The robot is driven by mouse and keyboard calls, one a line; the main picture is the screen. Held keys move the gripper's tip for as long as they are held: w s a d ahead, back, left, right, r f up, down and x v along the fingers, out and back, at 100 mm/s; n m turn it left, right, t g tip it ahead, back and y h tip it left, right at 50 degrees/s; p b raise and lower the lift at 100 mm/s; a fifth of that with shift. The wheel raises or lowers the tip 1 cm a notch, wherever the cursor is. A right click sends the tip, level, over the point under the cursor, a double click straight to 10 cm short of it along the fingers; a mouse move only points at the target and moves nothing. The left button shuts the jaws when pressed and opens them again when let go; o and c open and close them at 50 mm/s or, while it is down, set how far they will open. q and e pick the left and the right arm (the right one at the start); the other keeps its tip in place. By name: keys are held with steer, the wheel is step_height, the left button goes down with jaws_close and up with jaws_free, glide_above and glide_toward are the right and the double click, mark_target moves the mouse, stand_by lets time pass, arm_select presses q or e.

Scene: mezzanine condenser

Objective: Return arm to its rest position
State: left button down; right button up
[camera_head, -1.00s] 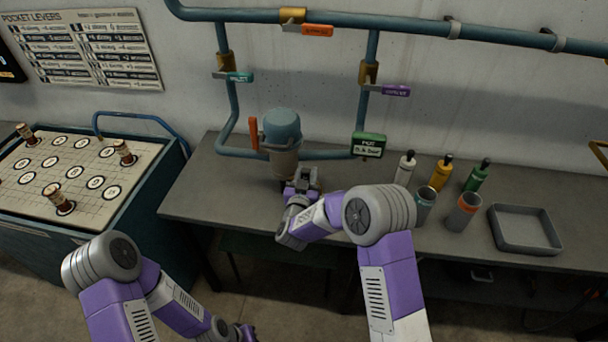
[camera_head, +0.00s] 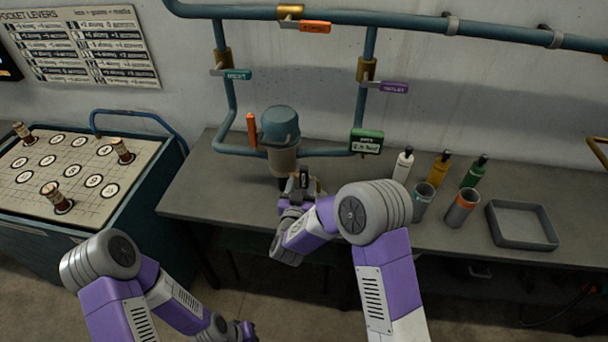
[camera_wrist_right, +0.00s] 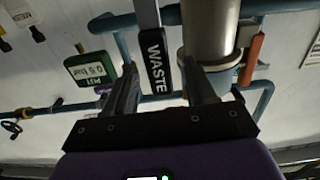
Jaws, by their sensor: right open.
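My right arm reaches over the workbench. Its gripper (camera_head: 302,190) is in front of the blue-capped grey vessel (camera_head: 282,135), low near its base. In the right wrist view the right gripper (camera_wrist_right: 163,90) is open, its two dark fingers apart. A black lever tag reading WASTE (camera_wrist_right: 155,62) shows between the fingers, with gaps visible at its sides; I cannot tell whether it touches one. The vessel's metal body (camera_wrist_right: 210,35) is just beyond. My left arm is low at the left; only a purple part of its gripper (camera_head: 246,332) shows at the bottom, its jaws unclear.
An orange lever (camera_head: 252,130) and a green display (camera_head: 366,142) are beside the vessel. Several bottles, two cups (camera_head: 462,208) and a grey tray (camera_head: 522,226) stand at the right of the bench (camera_head: 225,195). A cart with a board (camera_head: 75,170) is at left.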

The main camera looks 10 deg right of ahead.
steer(key=shift+v, duration=1.4)
steer(key=s+d+f+n+g+y, duration=0.1)
steer(key=s+f+g+y, duration=0.2)
steer(key=f, duration=0.6)
steer(key=s+f+g+y, duration=0.3)
steer(key=s+f+g, duration=0.1)
steer(key=f, duration=0.5)
steer(key=s+f+g+y, duration=0.2)
steer(key=s+f+g, duration=0.2)
steer(key=s, duration=0.7)
steer(key=s+f+g+y, duration=0.2)
steer(key=s+f+g, duration=0.3)
steer(key=s, duration=0.6)
steer(key=shift+s+a+f+g, duration=0.25)
steer(key=shift+a+f+g, duration=0.05)
steer(key=shift+a+f, duration=0.15)
